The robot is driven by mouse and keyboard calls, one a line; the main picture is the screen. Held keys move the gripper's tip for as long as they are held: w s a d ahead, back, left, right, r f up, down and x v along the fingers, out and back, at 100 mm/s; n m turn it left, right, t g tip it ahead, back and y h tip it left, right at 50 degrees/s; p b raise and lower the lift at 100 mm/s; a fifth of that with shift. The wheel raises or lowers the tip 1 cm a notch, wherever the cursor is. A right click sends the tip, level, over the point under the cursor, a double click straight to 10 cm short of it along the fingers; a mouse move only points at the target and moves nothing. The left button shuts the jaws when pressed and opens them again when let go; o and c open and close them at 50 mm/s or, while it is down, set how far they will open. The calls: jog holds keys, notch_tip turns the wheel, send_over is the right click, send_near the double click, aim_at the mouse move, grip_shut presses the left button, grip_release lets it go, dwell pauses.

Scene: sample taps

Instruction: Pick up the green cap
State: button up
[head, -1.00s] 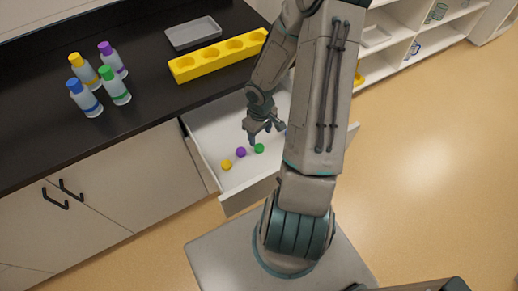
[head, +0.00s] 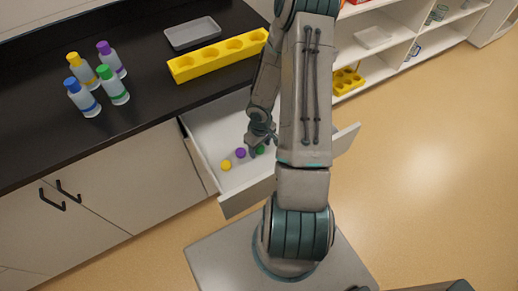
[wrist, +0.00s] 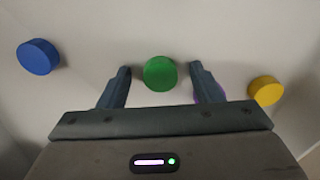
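The green cap (wrist: 160,74) lies on the drawer floor and sits between the tips of my open gripper (wrist: 160,82) in the wrist view, with a gap on each side. In the head view the green cap (head: 260,150) is partly covered by my gripper (head: 258,146), which reaches down into the open drawer. How far the fingertips are above the drawer floor is hard to tell.
The open drawer (head: 240,201) also holds a purple cap (head: 240,153), a yellow cap (head: 226,165) and a blue cap (wrist: 38,56). The purple cap (wrist: 212,92) is partly behind the right finger. Bottles and a yellow rack (head: 190,69) stand on the black counter.

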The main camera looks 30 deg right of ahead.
jog(key=c, duration=1)
